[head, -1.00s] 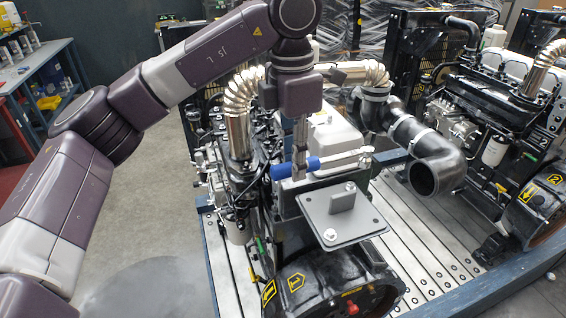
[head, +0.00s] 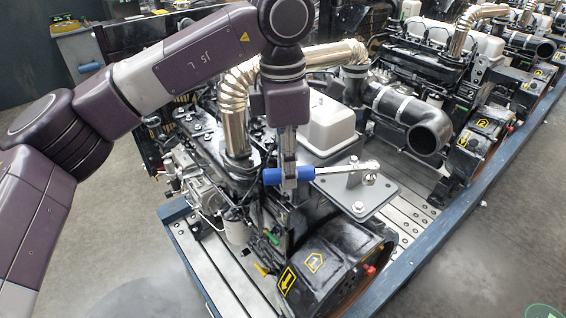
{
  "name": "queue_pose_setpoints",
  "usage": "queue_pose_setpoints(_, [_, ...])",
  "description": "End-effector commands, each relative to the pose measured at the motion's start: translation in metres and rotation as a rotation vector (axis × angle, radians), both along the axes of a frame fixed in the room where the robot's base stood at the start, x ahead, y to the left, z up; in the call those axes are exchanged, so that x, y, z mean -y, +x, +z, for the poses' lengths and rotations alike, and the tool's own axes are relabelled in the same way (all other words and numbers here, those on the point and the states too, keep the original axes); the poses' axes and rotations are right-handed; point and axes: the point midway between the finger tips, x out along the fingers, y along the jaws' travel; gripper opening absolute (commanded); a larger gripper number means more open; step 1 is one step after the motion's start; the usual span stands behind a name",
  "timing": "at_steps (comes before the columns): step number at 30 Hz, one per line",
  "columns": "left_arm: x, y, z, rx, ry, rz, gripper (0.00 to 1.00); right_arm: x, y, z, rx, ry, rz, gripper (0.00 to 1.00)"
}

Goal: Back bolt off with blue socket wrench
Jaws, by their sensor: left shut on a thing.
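My left gripper (head: 290,187) points down and is shut on the blue handle of the socket wrench (head: 263,176). The wrench lies about level, its silver shaft (head: 338,169) reaching right over the grey mounting plate (head: 372,208). Its head and socket (head: 369,178) are above the far part of the plate. The back bolt is not clearly seen there, and I cannot tell whether the socket is seated on it. A front bolt (head: 359,206) stands on the plate's near edge. My right gripper is not in view.
The engine (head: 330,262) with a yellow number label stands below the plate on a blue-edged slatted platform (head: 420,262). More engines stand at the upper right.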

Motion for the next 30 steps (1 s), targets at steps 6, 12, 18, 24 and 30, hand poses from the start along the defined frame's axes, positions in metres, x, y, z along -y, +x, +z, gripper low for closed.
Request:
queue_pose_setpoints(6, [0.000,0.000,-0.020,-0.001,-0.001,0.001,0.00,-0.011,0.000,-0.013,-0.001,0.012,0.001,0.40])
queue_pose_setpoints(12, [-0.001,0.000,-0.036,0.001,0.000,0.001,0.00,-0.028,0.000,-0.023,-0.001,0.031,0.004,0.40])
queue_pose_setpoints(18, [-0.001,0.000,-0.052,0.000,0.000,0.001,0.00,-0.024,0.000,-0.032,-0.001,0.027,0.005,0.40])
queue_pose_setpoints(24, [-0.001,0.000,-0.051,0.001,-0.001,0.002,0.00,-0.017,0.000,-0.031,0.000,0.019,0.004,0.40])
queue_pose_setpoints(30, [-0.001,0.000,-0.054,0.001,-0.003,0.002,0.00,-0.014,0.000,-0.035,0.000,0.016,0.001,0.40])
